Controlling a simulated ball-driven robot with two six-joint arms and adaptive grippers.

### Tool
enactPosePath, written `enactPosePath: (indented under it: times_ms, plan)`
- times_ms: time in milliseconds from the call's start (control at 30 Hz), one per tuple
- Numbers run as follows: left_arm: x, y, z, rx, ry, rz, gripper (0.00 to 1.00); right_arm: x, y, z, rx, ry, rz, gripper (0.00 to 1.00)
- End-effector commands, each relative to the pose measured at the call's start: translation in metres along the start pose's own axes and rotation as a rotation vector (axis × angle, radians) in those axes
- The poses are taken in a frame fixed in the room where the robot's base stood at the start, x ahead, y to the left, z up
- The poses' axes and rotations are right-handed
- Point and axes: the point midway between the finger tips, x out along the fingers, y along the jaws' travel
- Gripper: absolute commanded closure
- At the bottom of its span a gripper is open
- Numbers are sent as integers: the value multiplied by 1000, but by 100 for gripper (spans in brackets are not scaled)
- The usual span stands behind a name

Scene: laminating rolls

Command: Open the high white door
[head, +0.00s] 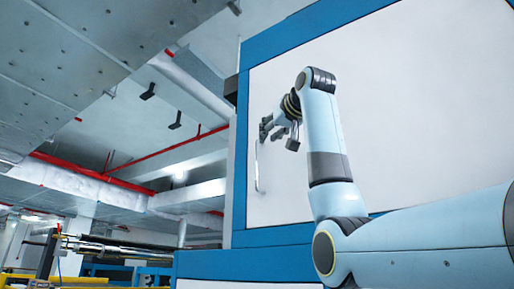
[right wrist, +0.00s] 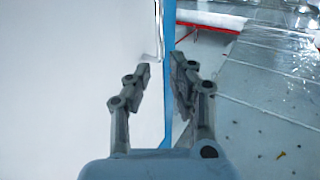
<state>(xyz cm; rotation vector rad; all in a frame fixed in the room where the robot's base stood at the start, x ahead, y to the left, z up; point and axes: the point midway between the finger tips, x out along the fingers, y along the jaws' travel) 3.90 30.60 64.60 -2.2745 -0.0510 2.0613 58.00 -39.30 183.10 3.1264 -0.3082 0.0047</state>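The high white door (head: 400,110) fills the blue frame of a large cabinet in the head view and appears shut. Its slim, upright pale handle (head: 257,170) is near the door's left edge. My right gripper (head: 277,134) is raised in front of the door, near the upper end of the handle in the picture. In the right wrist view the gripper (right wrist: 160,72) is open with nothing between its fingers. The handle (right wrist: 158,32) shows beyond the fingertips, apart from them, against the white door (right wrist: 70,80). My left gripper is not in view.
The blue frame (head: 240,160) borders the door. Left of the cabinet is open room beneath a ceiling with red pipes (head: 165,152) and ducts. Machinery with yellow parts (head: 55,240) stands low at the left.

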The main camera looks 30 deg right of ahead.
Motion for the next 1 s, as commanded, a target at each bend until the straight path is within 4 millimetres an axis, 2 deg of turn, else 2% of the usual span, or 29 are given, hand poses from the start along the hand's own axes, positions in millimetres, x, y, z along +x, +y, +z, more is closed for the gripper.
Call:
enactPosePath:
  times_ms: [200, 433, 600, 833, 867, 1000]
  plan:
    - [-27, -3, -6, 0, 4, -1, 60, 46, 0, -2, 0, -7, 0, 79]
    - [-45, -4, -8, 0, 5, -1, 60, 82, 0, -1, 0, -5, 0, 79]
    - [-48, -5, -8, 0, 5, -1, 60, 92, 0, 1, 0, -3, 0, 79]
    - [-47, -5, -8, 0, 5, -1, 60, 93, 0, 2, 0, -3, 0, 79]
    - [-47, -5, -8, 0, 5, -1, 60, 93, 0, 2, 0, -3, 0, 80]
    - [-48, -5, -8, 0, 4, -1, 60, 93, 0, 2, 0, -3, 0, 99]
